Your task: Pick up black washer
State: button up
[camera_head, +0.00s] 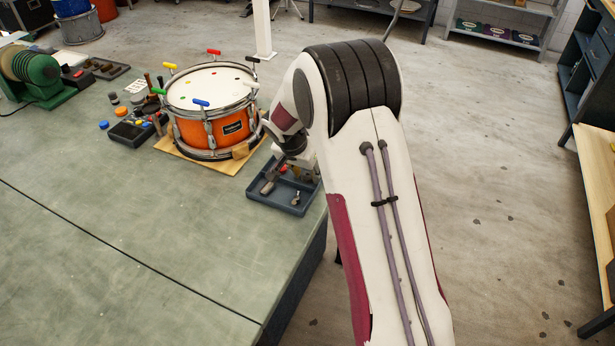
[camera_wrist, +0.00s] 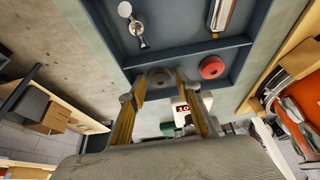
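The black washer (camera_wrist: 160,77), a dark round disc with a hole, lies in a compartment of the blue-grey tray (camera_wrist: 243,77) in the wrist view. My gripper (camera_wrist: 159,82) is open, its two fingers on either side of the washer with small gaps showing. Whether the fingertips are level with the washer or above it I cannot tell. A red washer (camera_wrist: 211,67) lies to its right in the same compartment. In the head view my gripper (camera_head: 269,182) is over the tray (camera_head: 262,204), and the black washer cannot be made out.
An orange drum (camera_head: 226,128) on a wooden board stands beside the tray in the head view. The green bench (camera_head: 130,235) is clear in front.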

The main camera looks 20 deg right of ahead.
aim_at(306, 177)
jog(key=shift+c, duration=0.5)
jog(key=c, duration=0.3)
jog(key=shift+c, duration=0.2)
jog(key=shift+r, duration=0.1)
notch_tip(306, 177, up, 10)
dwell(0.5)
